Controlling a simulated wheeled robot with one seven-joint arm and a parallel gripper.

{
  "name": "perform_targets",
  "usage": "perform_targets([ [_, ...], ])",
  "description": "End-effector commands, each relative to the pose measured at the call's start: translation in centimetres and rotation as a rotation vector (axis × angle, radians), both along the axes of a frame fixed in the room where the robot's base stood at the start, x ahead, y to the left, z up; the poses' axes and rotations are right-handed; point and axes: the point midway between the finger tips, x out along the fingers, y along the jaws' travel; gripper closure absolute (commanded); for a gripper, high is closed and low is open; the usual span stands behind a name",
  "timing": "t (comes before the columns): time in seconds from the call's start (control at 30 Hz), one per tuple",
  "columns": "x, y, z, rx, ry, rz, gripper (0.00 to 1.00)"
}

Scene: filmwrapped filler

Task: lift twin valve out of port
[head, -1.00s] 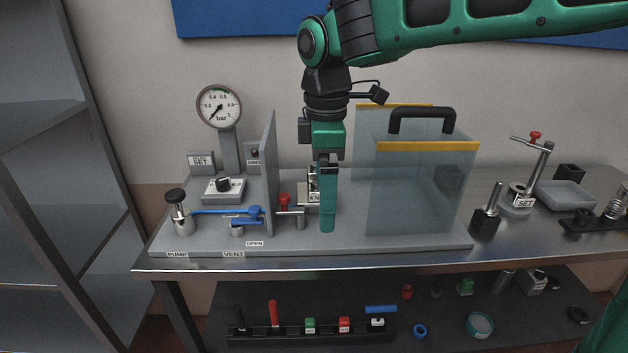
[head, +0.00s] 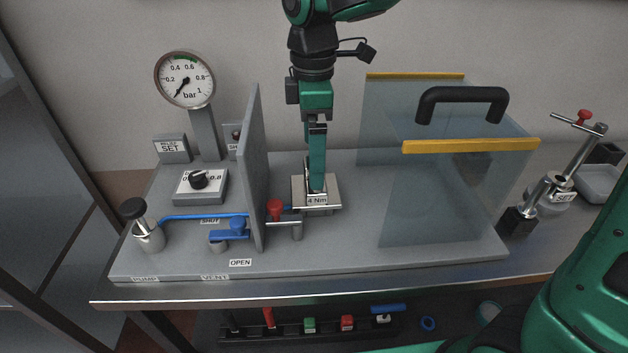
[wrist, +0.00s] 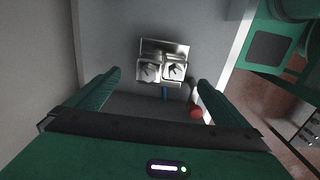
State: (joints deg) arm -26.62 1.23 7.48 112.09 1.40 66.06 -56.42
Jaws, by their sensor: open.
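A metal block labelled "4 Nm" (head: 323,208) stands on the grey base plate, right of the upright grey panel. In the wrist view, two bright square metal pieces with dark shapes on top, likely the twin valve (wrist: 175,71), sit side by side on a metal plate (wrist: 165,47). My gripper (head: 317,190) points down over the block in the head view and hides part of it. In the wrist view my gripper (wrist: 158,86) is open, its green fingers spread wide to either side of the pieces. Nothing is between the fingertips. Their height above the block is unclear.
A red knob (head: 275,209) stands close by at front left. The grey panel (head: 253,165) rises to the left. A clear guard with a black handle (head: 462,103) and yellow edges stands right. Farther left are a gauge (head: 185,80) and a blue lever (head: 236,228).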

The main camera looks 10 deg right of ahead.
Motion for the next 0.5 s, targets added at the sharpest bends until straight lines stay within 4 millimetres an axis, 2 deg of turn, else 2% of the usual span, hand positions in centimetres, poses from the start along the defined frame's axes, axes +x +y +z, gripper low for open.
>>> perform_targets([
  [0.1, 0.0, 0.1, -1.6, -0.001, 0.002, 0.002, 0.0],
  [0.37, -0.2, 0.0, -3.3, -0.002, 0.002, 0.003, 0.0],
  [0.5, -0.3, -0.3, -5.3, -0.002, 0.003, 0.003, 0.0],
])
